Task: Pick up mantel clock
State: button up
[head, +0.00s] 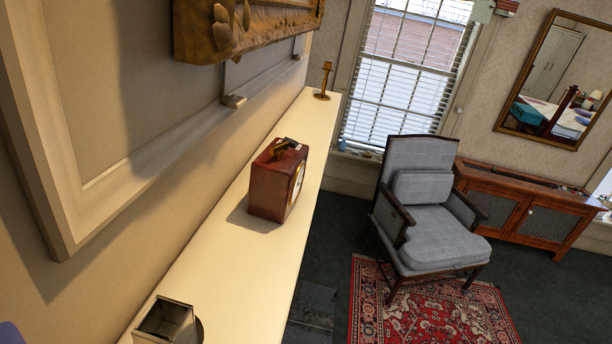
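The mantel clock (270,187) stands upright on the pale mantel shelf (235,290), near the middle of the head view. It is a reddish-brown wooden box with a brass handle on top. Its dial faces right, toward the room, and shows only at a steep angle. Nothing touches the clock from above. I cannot make out my gripper in this view.
An open-topped, square metal-and-glass holder (167,322) stands at the shelf's near end. A brass candlestick (324,80) stands at its far end. A gilt frame (245,28) hangs above. A grey armchair (428,205) stands right, beyond the shelf's edge.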

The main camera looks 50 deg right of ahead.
aim_at(274, 186)
jog(key=z, duration=1)
jog(key=i+l+u, duration=0.15)
jog(key=u, duration=0.25)
jog(key=i+l+u, duration=0.35)
jog(key=l+u, duration=0.15)
jog(key=u, duration=0.25)
jog(key=i+l, duration=0.05)
